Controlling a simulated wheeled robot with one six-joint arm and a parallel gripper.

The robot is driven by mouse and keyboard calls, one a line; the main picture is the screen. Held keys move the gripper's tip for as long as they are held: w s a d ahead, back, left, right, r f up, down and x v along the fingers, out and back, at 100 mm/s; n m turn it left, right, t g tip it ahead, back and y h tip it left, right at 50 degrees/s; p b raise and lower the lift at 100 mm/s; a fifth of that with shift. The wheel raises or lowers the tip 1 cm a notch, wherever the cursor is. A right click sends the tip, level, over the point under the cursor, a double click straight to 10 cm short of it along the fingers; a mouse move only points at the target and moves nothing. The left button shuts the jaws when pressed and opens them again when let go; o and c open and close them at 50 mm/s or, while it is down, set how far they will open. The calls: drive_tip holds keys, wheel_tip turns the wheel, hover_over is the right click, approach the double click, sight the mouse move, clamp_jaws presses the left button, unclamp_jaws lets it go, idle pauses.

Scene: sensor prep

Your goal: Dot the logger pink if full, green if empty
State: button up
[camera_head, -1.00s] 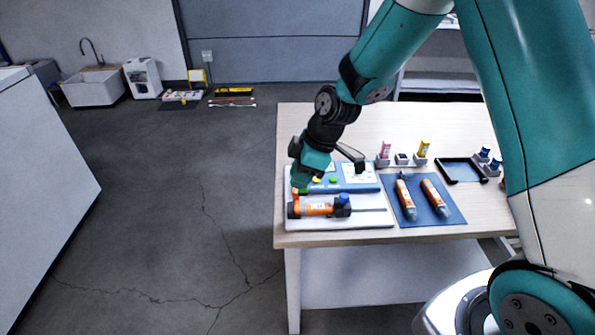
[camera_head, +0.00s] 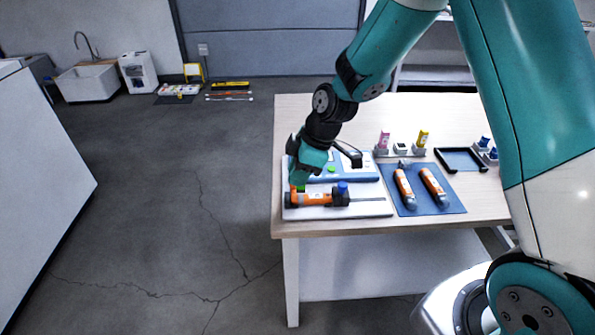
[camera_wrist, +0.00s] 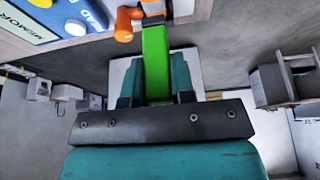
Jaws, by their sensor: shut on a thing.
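The orange logger (camera_head: 312,199), with dark ends and a blue knob, lies on a white board (camera_head: 365,210) at the table's front left. My gripper (camera_head: 299,182) is shut on a green marker (camera_wrist: 156,65), held just above the logger's left end. The marker's far end reaches an orange part (camera_wrist: 125,24) in the wrist view; I cannot tell whether they touch. A blue memory panel (camera_head: 352,172) lies behind the logger, with a green button; its lettering also shows in the wrist view (camera_wrist: 22,20). A pink bottle (camera_head: 383,140) stands in a holder behind.
A yellow bottle (camera_head: 422,138) stands right of the pink one, with a small holder (camera_head: 401,147) between them. Two orange-and-grey tubes lie on a blue mat (camera_head: 446,203). A black-rimmed tray (camera_head: 460,160) is at the right. The table's back left is clear.

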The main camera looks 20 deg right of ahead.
drive_tip(key=shift+f+b, duration=0.75)
drive_tip(key=shift+f, duration=0.3)
idle(1.9)
drive_tip(key=shift+r, duration=0.15)
drive_tip(key=shift+r+p, duration=3.05)
drive_tip(key=shift+r, duration=0.85)
